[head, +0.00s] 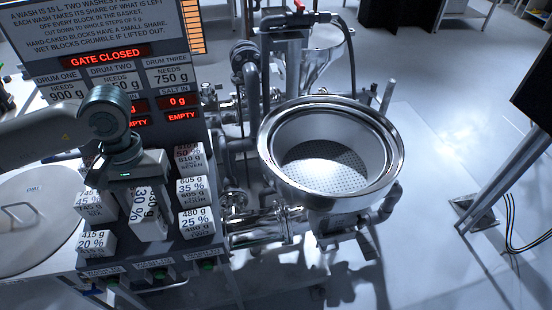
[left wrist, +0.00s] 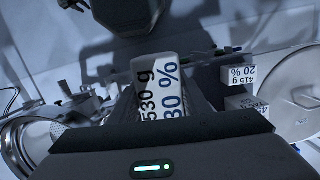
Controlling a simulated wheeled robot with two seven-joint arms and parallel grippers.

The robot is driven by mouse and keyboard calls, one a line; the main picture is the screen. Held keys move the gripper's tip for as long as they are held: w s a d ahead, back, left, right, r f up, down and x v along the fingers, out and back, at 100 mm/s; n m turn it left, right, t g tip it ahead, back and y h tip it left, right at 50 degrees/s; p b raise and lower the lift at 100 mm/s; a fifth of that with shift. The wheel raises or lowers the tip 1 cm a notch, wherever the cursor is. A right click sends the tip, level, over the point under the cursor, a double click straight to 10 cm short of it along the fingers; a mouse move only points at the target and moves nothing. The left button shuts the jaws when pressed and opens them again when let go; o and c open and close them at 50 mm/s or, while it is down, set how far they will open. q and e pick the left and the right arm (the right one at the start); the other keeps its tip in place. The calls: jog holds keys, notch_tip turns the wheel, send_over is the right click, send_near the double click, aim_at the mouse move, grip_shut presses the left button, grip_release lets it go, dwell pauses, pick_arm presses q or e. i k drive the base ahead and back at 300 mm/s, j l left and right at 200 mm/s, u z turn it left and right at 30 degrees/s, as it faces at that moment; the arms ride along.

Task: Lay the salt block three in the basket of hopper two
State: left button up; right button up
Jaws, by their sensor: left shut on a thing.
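My left gripper (head: 141,180) points down over the block rack at the left of the head view. It is shut on a white salt block (head: 148,222) marked 530 g and 30 %. The held block also shows in the left wrist view (left wrist: 158,90). Its number word is not readable, and I cannot tell whether it is clear of the rack. A large round steel hopper (head: 277,128) stands right of the rack, with an empty perforated basket floor (head: 325,165) inside. I see no number on it. My right gripper is not in view.
Other salt blocks stand on the rack, such as the 480 g, 25 % block (head: 197,222) and the 415 g, 20 % block (head: 97,243). A sign panel (head: 110,30) rises behind them, reading GATE CLOSED. Pipes (head: 265,225) run between rack and hopper. A round white lid (head: 35,215) lies left.

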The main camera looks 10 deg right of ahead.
aim_at(322, 164)
jog(key=i+l+z, duration=0.5)
jog(key=z, duration=0.2)
jog(key=i+l+z, duration=0.35)
